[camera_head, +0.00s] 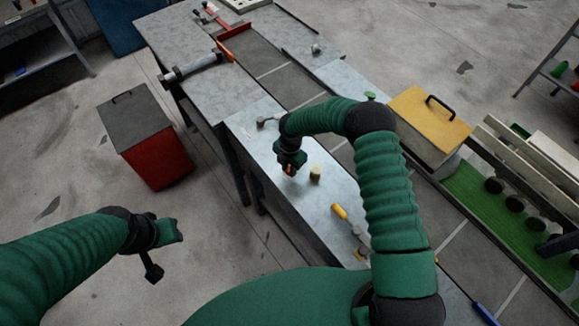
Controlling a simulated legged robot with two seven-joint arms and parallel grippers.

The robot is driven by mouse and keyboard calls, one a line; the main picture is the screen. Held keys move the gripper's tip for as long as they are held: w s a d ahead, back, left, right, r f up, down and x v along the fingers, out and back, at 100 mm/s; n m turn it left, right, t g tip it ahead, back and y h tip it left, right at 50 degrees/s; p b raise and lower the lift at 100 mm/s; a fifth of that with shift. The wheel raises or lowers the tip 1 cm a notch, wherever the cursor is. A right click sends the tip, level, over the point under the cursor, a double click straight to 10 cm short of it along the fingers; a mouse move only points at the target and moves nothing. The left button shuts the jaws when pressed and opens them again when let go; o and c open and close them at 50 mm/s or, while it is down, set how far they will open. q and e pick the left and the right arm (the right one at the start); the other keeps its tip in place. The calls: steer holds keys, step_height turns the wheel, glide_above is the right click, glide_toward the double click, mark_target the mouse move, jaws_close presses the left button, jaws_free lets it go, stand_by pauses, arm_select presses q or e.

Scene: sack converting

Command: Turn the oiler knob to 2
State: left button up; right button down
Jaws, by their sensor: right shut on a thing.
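My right gripper (290,165) reaches down over the grey metal bench (252,143). It is shut on a small orange thing (289,170), mostly hidden by the fingers. I cannot tell whether this is the oiler knob, and no number markings are readable. A short pale-yellow cylinder (315,173) stands on the bench just right of the gripper, apart from it. My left gripper (166,252) hangs over the floor at the lower left, its fingers apart and empty, far from the bench.
A yellow cylinder (340,211) lies nearer on the bench. A yellow box with a black handle (420,116) stands to the right. A red bin with a grey lid (156,161) stands on the floor at left. A dark conveyor strip (295,85) runs behind.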

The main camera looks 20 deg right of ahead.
steer(key=shift+w+d+r, duration=0.15)
steer(key=shift+w+r, duration=0.05)
steer(key=shift+w, duration=0.1)
